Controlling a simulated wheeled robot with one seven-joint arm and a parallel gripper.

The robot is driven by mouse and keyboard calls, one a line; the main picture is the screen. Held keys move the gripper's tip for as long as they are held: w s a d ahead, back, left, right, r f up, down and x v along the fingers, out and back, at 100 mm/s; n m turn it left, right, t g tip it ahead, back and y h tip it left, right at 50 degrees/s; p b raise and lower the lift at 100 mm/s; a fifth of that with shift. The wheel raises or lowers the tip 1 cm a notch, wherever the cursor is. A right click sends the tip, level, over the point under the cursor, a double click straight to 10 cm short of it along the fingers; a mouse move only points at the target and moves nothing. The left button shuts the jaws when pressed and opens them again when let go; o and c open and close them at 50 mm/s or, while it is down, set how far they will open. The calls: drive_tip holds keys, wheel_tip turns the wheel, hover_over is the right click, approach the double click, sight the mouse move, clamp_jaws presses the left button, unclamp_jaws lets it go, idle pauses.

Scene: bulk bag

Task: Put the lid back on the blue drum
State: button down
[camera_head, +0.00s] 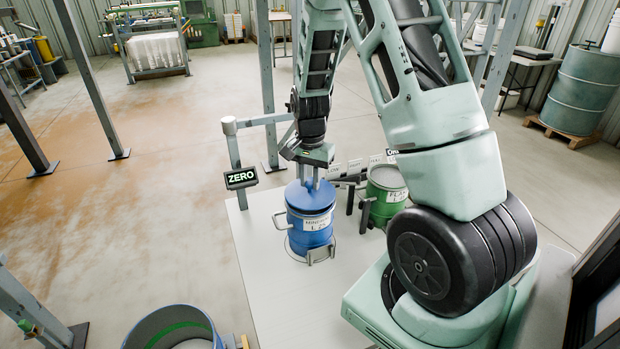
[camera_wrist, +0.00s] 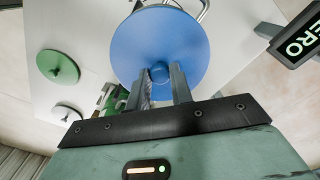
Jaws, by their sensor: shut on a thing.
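The blue drum (camera_head: 308,235) stands upright on the pale platform, with a white label and side handles. The blue lid (camera_head: 300,194) is level over the drum's mouth; whether it touches the rim all round I cannot tell. My gripper (camera_head: 311,186) is above the drum, pointing down. In the wrist view the lid (camera_wrist: 165,35) is a round blue disc with a small knob (camera_wrist: 160,72). My gripper (camera_wrist: 161,80) has its two fingers shut on the knob. The lid hides the drum's mouth.
A green drum (camera_head: 384,204) stands to the right of the blue one. A green lid (camera_wrist: 57,66) and a pale lid (camera_wrist: 67,112) lie apart. A ZERO display (camera_head: 241,178) stands at left on a post. An open blue container (camera_head: 135,338) is at lower left.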

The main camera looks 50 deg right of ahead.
drive_tip(key=shift+f+b, duration=0.35)
drive_tip(key=shift+f, duration=0.45)
idle(1.9)
drive_tip(key=c, duration=0.7)
unclamp_jaws()
drive_tip(key=shift+r+p, duration=3)
drive_tip(key=shift+r, duration=0.55)
clamp_jaws()
